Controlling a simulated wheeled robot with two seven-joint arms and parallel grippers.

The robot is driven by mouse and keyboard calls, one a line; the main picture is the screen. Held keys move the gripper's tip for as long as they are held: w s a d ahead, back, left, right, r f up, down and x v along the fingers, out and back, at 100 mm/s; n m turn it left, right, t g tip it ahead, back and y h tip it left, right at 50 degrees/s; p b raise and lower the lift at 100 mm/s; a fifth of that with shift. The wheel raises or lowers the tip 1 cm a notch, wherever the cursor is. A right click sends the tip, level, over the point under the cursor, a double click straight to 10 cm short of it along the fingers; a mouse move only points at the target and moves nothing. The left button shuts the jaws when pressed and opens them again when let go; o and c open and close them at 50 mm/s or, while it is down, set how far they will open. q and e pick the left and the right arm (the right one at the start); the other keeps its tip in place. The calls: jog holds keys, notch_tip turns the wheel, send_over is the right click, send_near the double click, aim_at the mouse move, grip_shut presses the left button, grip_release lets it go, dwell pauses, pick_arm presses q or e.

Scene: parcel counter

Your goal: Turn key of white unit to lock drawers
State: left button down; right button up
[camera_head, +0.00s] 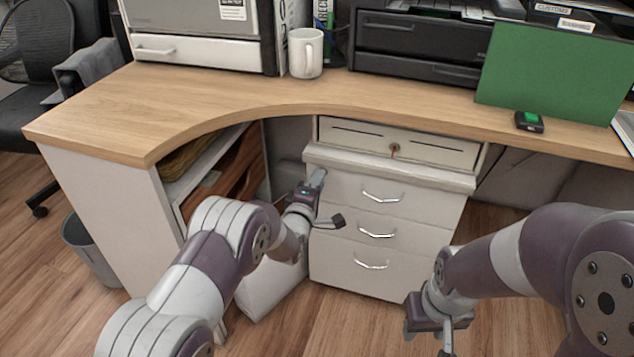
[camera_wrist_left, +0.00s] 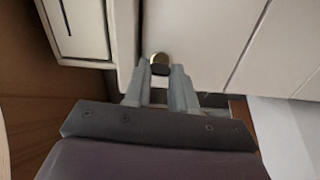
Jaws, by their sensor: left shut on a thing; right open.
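The white unit (camera_head: 335,250) stands under the desk, with three silver-handled drawers. My left gripper (camera_head: 318,178) is at its upper left front, just below the projecting ledge. In the left wrist view, my left gripper (camera_wrist_left: 160,90) has its fingers closed on the dark head of the key (camera_wrist_left: 160,70). In the head view the gripper hides this key. My right gripper (camera_head: 436,335) is open and empty, low in front of the unit's right side.
A desk drawer (camera_head: 440,150) above the unit has its own brass lock (camera_head: 394,148). The wooden desktop (camera_head: 200,95) overhangs it and carries a white mug (camera_head: 305,53) and a green board (camera_head: 550,75). Open shelves are left of the unit; a grey bin (camera_head: 88,255) is farther left.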

dwell(0.3)
pick_arm(q)
jog(key=c, duration=0.9)
grip_release()
jog(key=shift+s, duration=0.1)
jog(key=p+v, duration=0.5)
jog(key=v, duration=0.7)
jog(key=shift+s+a, duration=0.15)
jog(key=shift+s, duration=0.1)
